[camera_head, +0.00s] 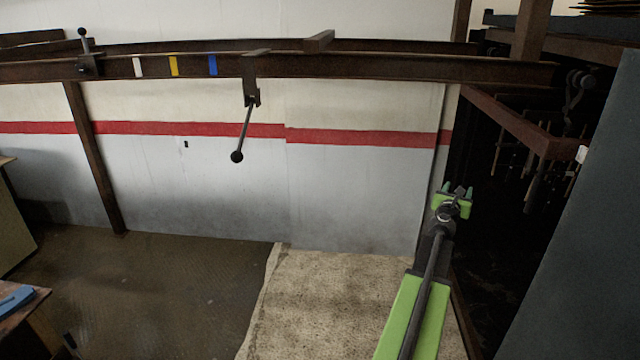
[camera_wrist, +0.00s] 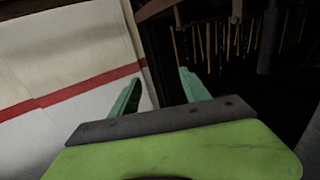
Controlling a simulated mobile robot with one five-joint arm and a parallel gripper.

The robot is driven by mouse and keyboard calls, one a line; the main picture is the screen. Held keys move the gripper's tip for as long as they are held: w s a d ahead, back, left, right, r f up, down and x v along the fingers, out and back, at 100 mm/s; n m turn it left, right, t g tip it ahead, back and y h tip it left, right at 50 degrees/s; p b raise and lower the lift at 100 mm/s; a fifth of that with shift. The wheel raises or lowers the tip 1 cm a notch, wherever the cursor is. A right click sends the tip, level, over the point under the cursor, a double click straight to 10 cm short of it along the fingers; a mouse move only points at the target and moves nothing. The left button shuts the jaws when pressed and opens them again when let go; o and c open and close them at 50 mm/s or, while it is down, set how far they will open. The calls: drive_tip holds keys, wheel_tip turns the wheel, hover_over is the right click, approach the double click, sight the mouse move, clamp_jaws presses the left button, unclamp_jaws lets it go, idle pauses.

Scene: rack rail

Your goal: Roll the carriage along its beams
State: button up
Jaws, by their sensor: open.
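The carriage (camera_head: 250,72) is a dark bracket with a crosspiece straddling two brown beams. A thin handle (camera_head: 244,130) with a black ball knob (camera_head: 237,156) hangs from it, tilted to the lower left. The front beam (camera_head: 400,70) and the rear beam (camera_head: 395,46) run across the top of the head view. My gripper (camera_head: 456,189) is at the right, below the beams and well right of the handle. It is open and empty, and its green fingers (camera_wrist: 157,90) also show in the wrist view. The wrist view does not show the carriage or handle.
White, yellow and blue marks (camera_head: 174,66) are on the front beam, left of the carriage. A ball-topped lever fitting (camera_head: 86,62) sits farther left. A dark rack with hanging rods (camera_head: 530,150) stands right of my gripper. A brown post (camera_head: 95,160) stands at left. Space below the handle is clear.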

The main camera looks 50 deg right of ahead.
drive_tip(key=w+a, duration=0.9)
drive_tip(key=w, duration=0.3)
drive_tip(key=w+a, duration=0.9)
drive_tip(key=w, duration=0.4)
drive_tip(key=w+a, duration=0.9)
drive_tip(key=w, duration=0.3)
drive_tip(key=shift+w, duration=0.3)
idle(4.2)
